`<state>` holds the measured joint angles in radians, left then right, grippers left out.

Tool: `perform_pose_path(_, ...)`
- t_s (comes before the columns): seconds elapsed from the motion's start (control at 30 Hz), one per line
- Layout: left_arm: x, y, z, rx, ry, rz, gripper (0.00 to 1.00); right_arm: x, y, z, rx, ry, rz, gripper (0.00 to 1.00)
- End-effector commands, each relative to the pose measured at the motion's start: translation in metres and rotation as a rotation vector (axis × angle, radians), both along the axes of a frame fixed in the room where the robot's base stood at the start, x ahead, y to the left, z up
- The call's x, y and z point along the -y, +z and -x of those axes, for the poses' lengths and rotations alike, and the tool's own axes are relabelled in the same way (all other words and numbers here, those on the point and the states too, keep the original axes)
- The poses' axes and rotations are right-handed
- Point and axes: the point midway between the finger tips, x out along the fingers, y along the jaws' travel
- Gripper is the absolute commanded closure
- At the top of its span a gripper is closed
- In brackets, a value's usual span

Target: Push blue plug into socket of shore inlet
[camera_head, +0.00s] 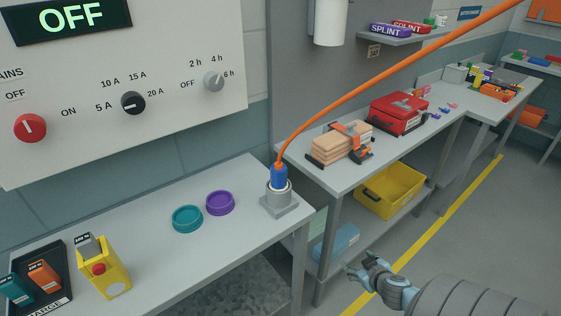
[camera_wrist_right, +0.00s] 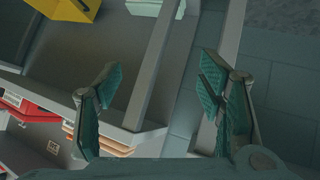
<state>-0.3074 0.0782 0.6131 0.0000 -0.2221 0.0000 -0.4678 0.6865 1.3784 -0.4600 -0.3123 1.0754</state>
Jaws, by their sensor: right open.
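The blue plug (camera_head: 279,177) stands upright in the top of the grey shore inlet (camera_head: 280,201) on the near bench. An orange cable (camera_head: 392,72) rises from the plug to the upper right. How deep the plug sits in the socket I cannot tell. My right gripper (camera_head: 367,272) is open and empty, below and to the right of the inlet, apart from it, over the floor beside the benches. Its two spread fingers (camera_wrist_right: 155,100) show in the right wrist view with nothing between them. My left gripper is in neither view.
A teal ring (camera_head: 187,219) and a purple ring (camera_head: 220,203) lie left of the inlet. A yellow device (camera_head: 103,270) and a black tray (camera_head: 62,254) stand further left. A bench (camera_head: 292,150) with wooden pieces and a red case (camera_head: 399,113) extends behind. The floor at right is clear.

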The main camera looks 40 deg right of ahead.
Motion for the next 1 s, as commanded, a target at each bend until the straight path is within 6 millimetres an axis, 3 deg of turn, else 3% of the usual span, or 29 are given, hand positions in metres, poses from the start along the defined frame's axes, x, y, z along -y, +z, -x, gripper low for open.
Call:
perform_pose_path(0.03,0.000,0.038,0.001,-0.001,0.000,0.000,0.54,0.000,0.088,-0.034,0.107,0.052,0.004,0.38)
perform_pose_path(0.1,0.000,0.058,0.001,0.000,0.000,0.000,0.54,-0.021,0.173,-0.074,0.253,0.131,-0.038,0.38)
perform_pose_path(0.2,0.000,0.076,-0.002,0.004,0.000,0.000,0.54,-0.065,0.254,-0.106,0.384,0.240,-0.127,0.38)
perform_pose_path(0.3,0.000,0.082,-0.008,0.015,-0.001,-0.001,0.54,-0.095,0.290,-0.118,0.443,0.302,-0.195,0.38)
perform_pose_path(0.37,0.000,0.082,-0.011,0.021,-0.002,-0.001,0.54,-0.101,0.296,-0.123,0.454,0.312,-0.212,0.38)
perform_pose_path(0.7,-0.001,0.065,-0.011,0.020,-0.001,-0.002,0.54,-0.104,0.279,-0.167,0.467,0.312,-0.227,0.38)
perform_pose_path(0.83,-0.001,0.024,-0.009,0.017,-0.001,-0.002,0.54,-0.104,0.264,-0.191,0.469,0.317,-0.223,0.38)
perform_pose_path(1.0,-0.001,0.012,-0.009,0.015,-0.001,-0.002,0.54,-0.103,0.263,-0.211,0.464,0.314,-0.222,0.38)
